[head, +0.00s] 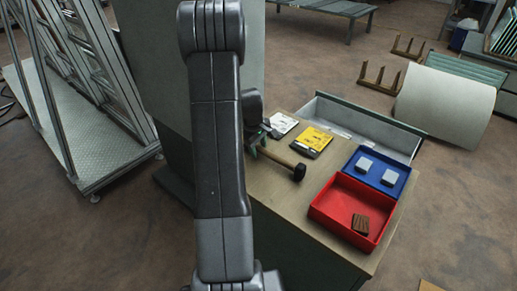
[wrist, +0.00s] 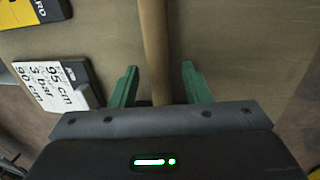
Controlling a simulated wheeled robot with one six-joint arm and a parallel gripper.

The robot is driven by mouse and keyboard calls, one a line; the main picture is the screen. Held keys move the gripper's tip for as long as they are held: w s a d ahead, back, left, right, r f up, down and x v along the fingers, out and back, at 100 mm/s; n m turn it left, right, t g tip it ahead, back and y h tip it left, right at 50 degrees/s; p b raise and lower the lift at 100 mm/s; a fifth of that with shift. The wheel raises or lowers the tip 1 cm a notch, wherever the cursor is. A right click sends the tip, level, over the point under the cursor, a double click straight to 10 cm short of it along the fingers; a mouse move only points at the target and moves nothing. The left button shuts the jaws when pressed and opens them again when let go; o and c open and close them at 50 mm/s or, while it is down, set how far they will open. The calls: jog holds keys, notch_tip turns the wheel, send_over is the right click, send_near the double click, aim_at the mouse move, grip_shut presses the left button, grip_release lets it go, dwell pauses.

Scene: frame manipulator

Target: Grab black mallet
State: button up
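The mallet has a black head (head: 299,172) and a wooden handle (head: 277,157), and lies on the wooden top of a cabinet in the head view. In the wrist view the handle (wrist: 154,45) runs upright between the two green fingers of my gripper (wrist: 160,68). The fingers are spread, with a gap on each side of the handle. The mallet head is outside the wrist view. In the head view my gripper (head: 260,139) is at the far end of the handle, partly hidden by my arm.
A yellow packet (head: 312,139) and a white packet (head: 283,123) lie behind the mallet. A red bin (head: 325,208) holding a brown item and a blue bin (head: 349,162) with two pale blocks stand to the right.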

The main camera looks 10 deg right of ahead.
grip_shut()
jog(key=shift+r, duration=0.1)
